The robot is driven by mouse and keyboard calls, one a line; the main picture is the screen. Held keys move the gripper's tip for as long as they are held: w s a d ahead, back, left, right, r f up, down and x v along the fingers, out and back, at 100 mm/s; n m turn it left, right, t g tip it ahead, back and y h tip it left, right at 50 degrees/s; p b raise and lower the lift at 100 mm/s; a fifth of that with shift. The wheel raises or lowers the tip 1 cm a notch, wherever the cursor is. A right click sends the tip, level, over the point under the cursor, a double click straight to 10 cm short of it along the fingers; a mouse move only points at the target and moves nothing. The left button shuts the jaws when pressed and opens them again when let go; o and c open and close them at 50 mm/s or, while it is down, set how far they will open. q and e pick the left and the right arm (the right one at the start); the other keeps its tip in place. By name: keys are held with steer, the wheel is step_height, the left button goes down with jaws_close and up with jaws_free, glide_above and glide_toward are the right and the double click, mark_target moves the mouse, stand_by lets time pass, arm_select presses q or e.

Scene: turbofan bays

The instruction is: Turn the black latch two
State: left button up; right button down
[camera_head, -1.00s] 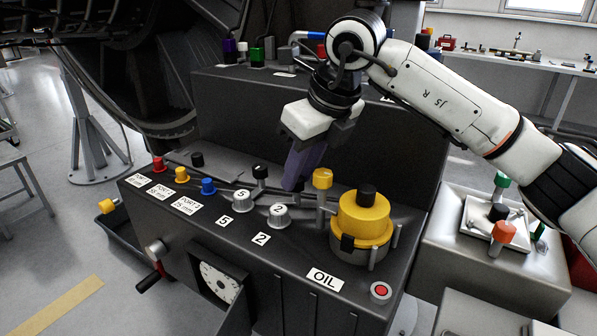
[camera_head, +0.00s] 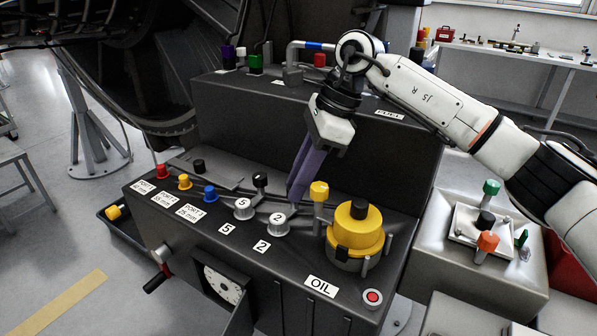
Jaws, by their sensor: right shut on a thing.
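Latch two (camera_head: 277,222) is a silver round knob marked 2, on the dark console above the label 2. Its black handle end does not show; the purple fingers cover that spot. My right gripper (camera_head: 294,199) comes down from above with its fingers close together, tips just behind and right of the knob. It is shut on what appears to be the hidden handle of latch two. The neighbouring knob marked 5 (camera_head: 243,208) has a black-topped handle (camera_head: 260,181) standing free to the left. My left gripper is not in view.
A yellow oil cap (camera_head: 352,235) and a yellow-topped post (camera_head: 319,191) stand close right of the fingers. Blue (camera_head: 209,193), yellow (camera_head: 184,181) and red (camera_head: 162,171) port caps line the left. A red button (camera_head: 373,297) is at the front right.

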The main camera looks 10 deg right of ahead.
steer(key=shift+w+r+n+g+p, duration=0.1)
steer(key=shift+n+g+p, duration=0.25)
steer(key=shift+n, duration=0.35)
steer(key=c, duration=1.5)
jaws_free()
steer(key=v, duration=1)
steer(key=shift+r+b, duration=0.1)
steer(key=shift+b, duration=0.25)
